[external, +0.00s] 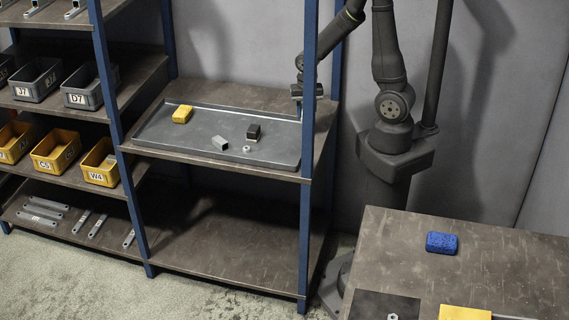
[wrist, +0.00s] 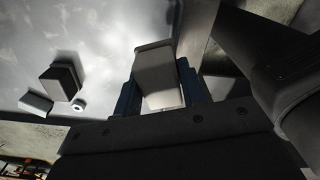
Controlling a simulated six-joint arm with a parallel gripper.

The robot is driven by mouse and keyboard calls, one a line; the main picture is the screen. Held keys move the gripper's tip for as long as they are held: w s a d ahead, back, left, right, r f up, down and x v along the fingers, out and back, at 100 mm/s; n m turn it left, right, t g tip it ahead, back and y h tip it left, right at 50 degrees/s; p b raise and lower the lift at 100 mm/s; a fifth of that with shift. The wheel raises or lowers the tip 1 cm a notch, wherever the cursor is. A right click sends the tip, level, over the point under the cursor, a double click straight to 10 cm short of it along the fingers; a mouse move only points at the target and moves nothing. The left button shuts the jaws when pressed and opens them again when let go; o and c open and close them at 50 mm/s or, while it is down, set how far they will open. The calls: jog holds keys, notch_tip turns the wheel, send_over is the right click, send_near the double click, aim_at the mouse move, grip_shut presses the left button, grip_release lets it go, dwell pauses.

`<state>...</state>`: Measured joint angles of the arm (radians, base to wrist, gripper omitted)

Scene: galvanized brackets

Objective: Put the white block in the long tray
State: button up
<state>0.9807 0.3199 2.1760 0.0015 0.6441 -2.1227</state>
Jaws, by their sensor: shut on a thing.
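The long tray (external: 175,137) is a shallow grey metal tray on the rack's middle shelf; its grey floor also fills the upper left of the wrist view (wrist: 110,35). My gripper (external: 304,98) is at the tray's right end, near the rack post. In the wrist view my gripper (wrist: 160,88) is shut on a pale block, the white block (wrist: 157,78), with a dark finger on each side. In the external view the block is mostly hidden at the gripper. I cannot tell whether it touches the tray.
In the tray are a yellow sponge (external: 182,114), a grey block (external: 220,143), a black block (external: 254,132) and a nut (external: 247,149). A blue rack post (external: 308,150) stands close to my gripper. A blue sponge (external: 442,243) lies on the front table. The tray's left front is clear.

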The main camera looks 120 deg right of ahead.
jog(key=d+r+m, duration=0.4)
jog(key=d, duration=0.2)
send_over(274, 138)
notch_tip(274, 138, down, 6)
jog(key=shift+f, duration=2.25)
jog(key=o, duration=1)
jog(key=shift+f, duration=0.1)
notch_tip(274, 138, up, 12)
